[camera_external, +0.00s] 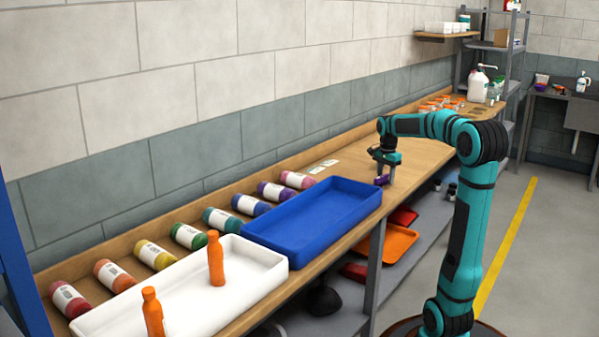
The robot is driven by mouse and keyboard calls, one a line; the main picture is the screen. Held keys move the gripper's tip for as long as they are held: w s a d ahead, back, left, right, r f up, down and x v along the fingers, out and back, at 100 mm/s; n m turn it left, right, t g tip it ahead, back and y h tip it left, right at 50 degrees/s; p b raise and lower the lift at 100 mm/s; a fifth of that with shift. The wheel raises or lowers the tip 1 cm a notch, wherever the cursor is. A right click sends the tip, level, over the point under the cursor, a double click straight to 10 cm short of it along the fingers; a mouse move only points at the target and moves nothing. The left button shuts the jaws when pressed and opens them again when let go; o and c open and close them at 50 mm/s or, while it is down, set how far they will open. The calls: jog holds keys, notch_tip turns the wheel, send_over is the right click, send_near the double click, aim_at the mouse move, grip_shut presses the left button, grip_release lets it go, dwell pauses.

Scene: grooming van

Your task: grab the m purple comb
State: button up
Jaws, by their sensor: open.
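A small purple object (381,181), too small to make out as a comb, shows at the front edge of the wooden bench (425,151), just right of the blue tray. My gripper (385,175) points down right at it, with the fingers close to or around it. I cannot tell whether they touch it. My gripper is open. Its fingers partly hide the purple object, and no size mark can be read.
A blue tray (318,218) and a white tray (250,254) with orange bottles (216,260) stand on the bench. Several coloured labelled bottles (188,236) lie along the wall. Small orange-topped items (428,107) and a white jug (478,85) stand farther back.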

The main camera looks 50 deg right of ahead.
jog(key=shift+f, duration=0.35)
grip_shut()
jog(key=shift+r, duration=0.15)
